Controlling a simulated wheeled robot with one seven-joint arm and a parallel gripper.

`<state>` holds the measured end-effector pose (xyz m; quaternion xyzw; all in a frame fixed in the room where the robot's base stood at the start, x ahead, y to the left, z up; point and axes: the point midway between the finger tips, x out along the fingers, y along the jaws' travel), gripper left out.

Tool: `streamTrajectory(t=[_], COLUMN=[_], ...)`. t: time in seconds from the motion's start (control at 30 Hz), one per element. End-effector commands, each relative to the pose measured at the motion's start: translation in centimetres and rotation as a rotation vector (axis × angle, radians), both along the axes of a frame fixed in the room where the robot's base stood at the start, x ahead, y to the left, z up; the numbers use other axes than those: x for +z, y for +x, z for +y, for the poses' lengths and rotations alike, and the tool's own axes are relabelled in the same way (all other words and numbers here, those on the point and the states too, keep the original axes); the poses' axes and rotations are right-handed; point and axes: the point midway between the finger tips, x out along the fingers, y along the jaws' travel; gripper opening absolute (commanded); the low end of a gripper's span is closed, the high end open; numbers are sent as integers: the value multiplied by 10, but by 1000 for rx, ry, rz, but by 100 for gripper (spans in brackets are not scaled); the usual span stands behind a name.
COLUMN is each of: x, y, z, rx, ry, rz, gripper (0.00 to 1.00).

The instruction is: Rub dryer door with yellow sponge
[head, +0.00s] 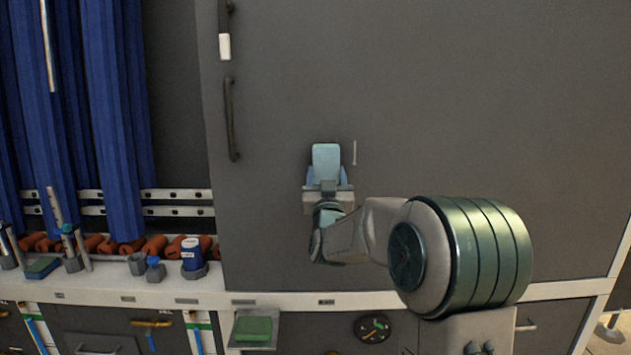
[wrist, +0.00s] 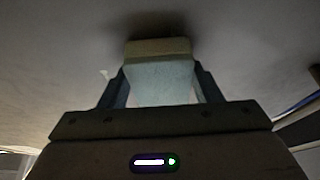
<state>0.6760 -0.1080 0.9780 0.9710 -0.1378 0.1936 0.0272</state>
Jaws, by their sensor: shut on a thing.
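My gripper (head: 327,178) is shut on a sponge (head: 326,160), a block that looks pale blue in the head view. In the wrist view the sponge (wrist: 160,72) sits between the fingers of my gripper (wrist: 160,88), pale blue on its near face with a dull yellow layer at its far end. The large grey door panel (head: 450,90), which I take for the dryer door, fills the background. The sponge's yellow end faces it, with a dark shadow around that end. I cannot tell whether they touch.
Dark handles (head: 231,120) run along the panel's left edge. Blue curtains (head: 110,100) hang at left, above a shelf with orange rolls (head: 95,243) and a blue-and-white cup (head: 192,253). A green block (head: 253,328) lies on a small tray below.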

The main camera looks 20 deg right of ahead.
Motion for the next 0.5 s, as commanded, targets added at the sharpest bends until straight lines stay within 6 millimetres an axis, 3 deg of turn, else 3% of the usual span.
streamTrajectory(t=[0.5], x=[-1], y=[-11], z=[-31], rx=[-2], ry=[-2], rz=[-2], gripper=[40])
